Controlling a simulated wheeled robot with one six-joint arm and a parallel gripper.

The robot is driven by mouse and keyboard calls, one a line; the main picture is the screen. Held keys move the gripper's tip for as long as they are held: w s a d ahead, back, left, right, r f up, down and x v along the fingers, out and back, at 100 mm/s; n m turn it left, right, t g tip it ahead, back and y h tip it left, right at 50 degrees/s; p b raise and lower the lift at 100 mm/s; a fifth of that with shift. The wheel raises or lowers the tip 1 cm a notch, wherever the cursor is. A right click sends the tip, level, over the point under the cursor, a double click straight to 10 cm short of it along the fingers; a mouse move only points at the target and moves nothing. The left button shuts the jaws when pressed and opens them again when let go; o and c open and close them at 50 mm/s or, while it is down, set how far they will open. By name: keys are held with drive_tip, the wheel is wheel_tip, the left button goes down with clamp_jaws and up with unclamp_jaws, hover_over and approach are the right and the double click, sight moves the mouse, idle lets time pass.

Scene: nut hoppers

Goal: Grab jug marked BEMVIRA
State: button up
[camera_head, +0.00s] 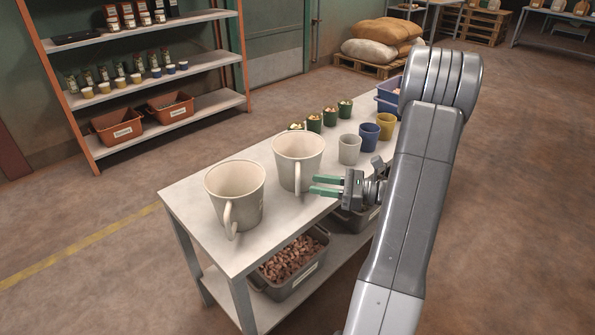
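Two large cream jugs stand upright on the table (258,258). The left jug (234,187) is nearer the table's front left end, and the right jug (299,153) stands just behind it to the right. Each has a handle facing the camera. I can read no marking on either, so I cannot tell which is BEMVIRA. My gripper (316,185) has green fingers, one above the other with a gap between them. They point left, just right of the right jug's handle (298,179), and look empty.
Grey (349,150), blue (368,137) and yellow (386,126) cups stand beyond the jugs, with several green filled cups (314,122) behind. A blue crate (388,97) is at the far end. A bin of nuts (318,258) sits on the lower shelf. Shelving (205,105) stands at left.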

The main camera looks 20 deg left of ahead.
sight(298, 179)
drive_tip(key=shift+s+a+r+b, duration=0.1)
drive_tip(key=shift+s+a+b, duration=0.2)
drive_tip(key=shift+a, duration=0.7)
drive_tip(key=shift+s+a+r+b, duration=0.15)
drive_tip(key=shift+s+a, duration=0.1)
drive_tip(key=shift+a, duration=0.8)
drive_tip(key=shift+s+a+f+b, duration=0.1)
drive_tip(key=shift+s+a+b, duration=0.2)
drive_tip(key=shift+a, duration=0.7)
drive_tip(key=shift+c, duration=0.2)
drive_tip(key=shift+r, duration=0.1)
clamp_jaws()
